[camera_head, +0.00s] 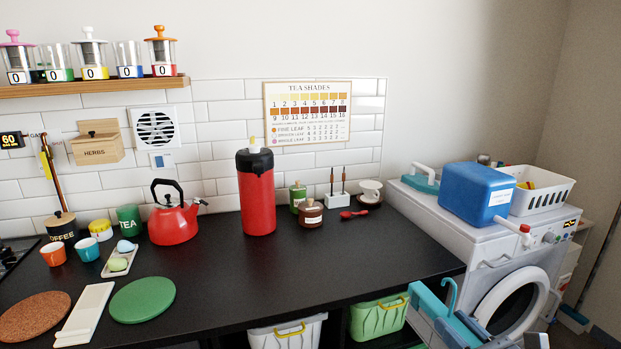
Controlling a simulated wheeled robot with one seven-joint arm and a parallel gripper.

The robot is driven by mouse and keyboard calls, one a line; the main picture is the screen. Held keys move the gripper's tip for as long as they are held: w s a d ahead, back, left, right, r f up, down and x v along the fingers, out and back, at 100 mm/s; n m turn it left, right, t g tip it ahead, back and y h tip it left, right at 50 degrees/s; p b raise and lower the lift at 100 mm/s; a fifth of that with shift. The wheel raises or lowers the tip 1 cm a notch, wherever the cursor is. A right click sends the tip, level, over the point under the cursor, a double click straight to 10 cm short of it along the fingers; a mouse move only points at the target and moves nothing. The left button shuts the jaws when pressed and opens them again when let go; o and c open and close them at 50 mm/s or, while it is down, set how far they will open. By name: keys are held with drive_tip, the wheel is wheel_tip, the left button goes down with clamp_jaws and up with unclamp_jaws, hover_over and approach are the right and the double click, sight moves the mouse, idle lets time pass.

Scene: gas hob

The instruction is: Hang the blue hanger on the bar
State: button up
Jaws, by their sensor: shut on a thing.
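The blue hanger (428,300) shows at the bottom right, in front of the washing machine. It is light teal-blue, with its curved hook (450,290) pointing up. My gripper (460,325) is shut on the hanger below the hook and holds it in the air. The lower part of the hanger is partly hidden by my gripper or cut off by the frame's bottom edge. I cannot make out the bar with certainty; a thin dark slanted pole (598,262) stands at the far right edge.
The white washing machine (470,238) carries a blue box (476,193) and a white basket (541,192). A black counter (340,265) with a red flask (257,195) and kettle (174,222) lies left. Green (378,320) and white (287,333) bins sit below it.

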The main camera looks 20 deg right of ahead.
drive_tip(key=a+f, duration=0.3)
drive_tip(key=a, duration=0.5)
drive_tip(key=a+f+h, duration=0.1)
drive_tip(key=a+f, duration=0.2)
drive_tip(key=a, duration=0.5)
drive_tip(key=shift+s+f+m, duration=0.3)
drive_tip(key=shift+f, duration=0.1)
